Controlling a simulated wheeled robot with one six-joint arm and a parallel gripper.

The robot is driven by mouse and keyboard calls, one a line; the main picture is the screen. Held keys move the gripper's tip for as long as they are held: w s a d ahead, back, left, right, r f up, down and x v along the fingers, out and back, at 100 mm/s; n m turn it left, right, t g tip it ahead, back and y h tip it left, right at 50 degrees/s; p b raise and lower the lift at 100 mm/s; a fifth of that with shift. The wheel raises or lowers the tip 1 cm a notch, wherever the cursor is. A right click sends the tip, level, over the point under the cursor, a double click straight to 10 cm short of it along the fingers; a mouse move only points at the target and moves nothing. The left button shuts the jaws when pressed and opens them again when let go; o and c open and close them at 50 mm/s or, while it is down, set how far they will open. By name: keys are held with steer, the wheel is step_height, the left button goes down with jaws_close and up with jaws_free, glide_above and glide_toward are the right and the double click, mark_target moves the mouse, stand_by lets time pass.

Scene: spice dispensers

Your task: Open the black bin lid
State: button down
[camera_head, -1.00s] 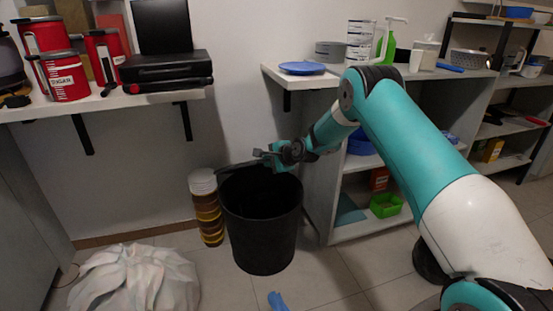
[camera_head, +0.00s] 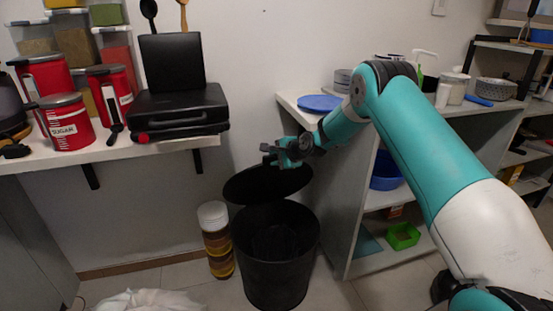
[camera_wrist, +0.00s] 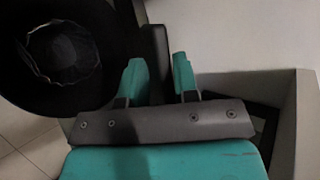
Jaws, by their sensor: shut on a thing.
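The black bin (camera_head: 280,275) stands on the floor between the counter and the shelf unit, and its dark inside shows. The round black lid (camera_head: 262,184) is above the bin's back left rim, tilted up, with a gap of opening in front of it. My gripper (camera_head: 285,158) is at the lid's upper right edge, shut on it. In the wrist view, the two teal fingers of my gripper (camera_wrist: 160,78) stand on either side of a dark strip of the lid (camera_wrist: 155,52). The bin's inside (camera_wrist: 65,55) shows at the left there. I cannot tell whether the lid touches the rim.
Stacked containers (camera_head: 216,240) stand close to the bin's left. The shelf unit (camera_head: 345,225) stands close on its right, with a blue plate (camera_head: 319,104) on top. A white bag (camera_head: 150,301) lies at the front left. The wall is behind.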

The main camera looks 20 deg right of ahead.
steer(key=c, duration=1.2)
jaws_free()
steer(key=shift+f, duration=0.15)
steer(key=shift+o, duration=0.2)
steer(key=shift+s+d+r, duration=0.15)
steer(key=shift+s+r, duration=0.1)
steer(key=shift+r, duration=0.05)
steer(key=s+d+r, duration=0.1)
steer(key=s+d, duration=0.4)
steer(key=s, duration=0.8)
steer(key=shift+p, duration=0.45)
steer(key=shift+r, duration=0.1)
